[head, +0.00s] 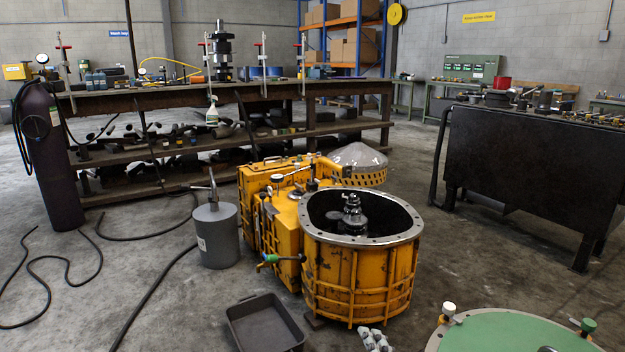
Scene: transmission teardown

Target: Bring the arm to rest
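A yellow transmission housing (362,268) stands on the floor in the middle. Its round top is open and shows a dark shaft with gears (351,212) inside.
A grey drum (216,240) and a dark empty tray (264,326) stand near the housing. A green round top (510,334) is at the bottom right. A gas cylinder (50,160), a long workbench (225,97) and a black bench (530,160) surround it. Hoses (150,290) cross the left floor.

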